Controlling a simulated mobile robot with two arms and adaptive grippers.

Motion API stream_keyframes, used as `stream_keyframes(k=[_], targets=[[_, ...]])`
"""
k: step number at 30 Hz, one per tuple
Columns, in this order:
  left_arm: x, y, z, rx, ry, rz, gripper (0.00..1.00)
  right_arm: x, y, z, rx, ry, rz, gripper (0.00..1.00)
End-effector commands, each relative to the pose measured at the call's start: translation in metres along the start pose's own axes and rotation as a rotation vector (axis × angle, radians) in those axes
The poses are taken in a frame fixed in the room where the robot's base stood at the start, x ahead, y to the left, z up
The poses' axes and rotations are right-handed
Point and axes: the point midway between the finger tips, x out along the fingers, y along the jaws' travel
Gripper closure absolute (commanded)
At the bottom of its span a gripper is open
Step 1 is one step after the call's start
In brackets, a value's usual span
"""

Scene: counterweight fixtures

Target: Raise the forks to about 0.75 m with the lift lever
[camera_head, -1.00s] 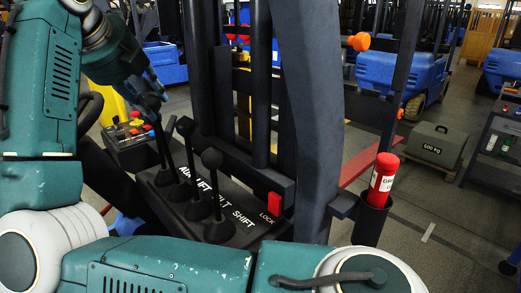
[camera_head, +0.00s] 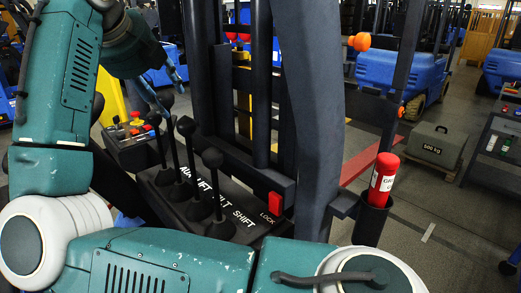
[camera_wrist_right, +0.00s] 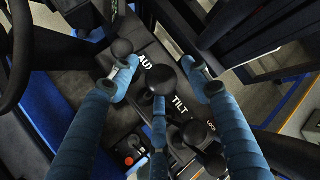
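My right gripper (camera_head: 165,92) reaches down over the lever box. In the right wrist view its blue fingers (camera_wrist_right: 163,82) are spread open. The black ball knob of the lift lever (camera_wrist_right: 165,77) shows between them; I see no finger closed on it. The AUX knob (camera_wrist_right: 122,47) lies beyond the left finger, and the TILT knob (camera_wrist_right: 194,132) is nearer the bottom right. The forks cannot be made out. My left gripper is out of view.
A dark mast (camera_head: 260,80) and a thick grey post (camera_head: 312,120) rise beside the levers. A red LOCK block (camera_head: 275,203) sits at the plate's right. A button box (camera_head: 130,140) stands behind the levers. A red cylinder (camera_head: 383,180) is in a holder at right.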

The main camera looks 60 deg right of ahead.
Motion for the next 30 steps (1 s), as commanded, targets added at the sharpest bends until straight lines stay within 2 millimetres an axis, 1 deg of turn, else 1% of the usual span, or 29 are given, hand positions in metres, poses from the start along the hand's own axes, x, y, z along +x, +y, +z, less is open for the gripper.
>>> stream_keyframes(k=[7, 10, 25, 30], targets=[[0.0, 0.0, 0.0, 0.0, 0.0, 0.0, 0.6, 0.001, 0.001, -0.002, 0.0, 0.006, 0.002, 0.47], [-0.003, 0.0, 0.0, 0.0, 0.0, 0.0, 0.6, -0.005, 0.0, -0.001, 0.0, 0.005, 0.002, 0.47], [-0.034, 0.0, -0.003, 0.0, 0.0, 0.0, 0.6, -0.08, -0.001, 0.0, 0.001, 0.006, 0.002, 0.47], [-0.034, 0.0, -0.003, 0.0, 0.0, 0.0, 0.6, -0.096, 0.0, -0.001, 0.001, 0.008, 0.001, 0.47]])
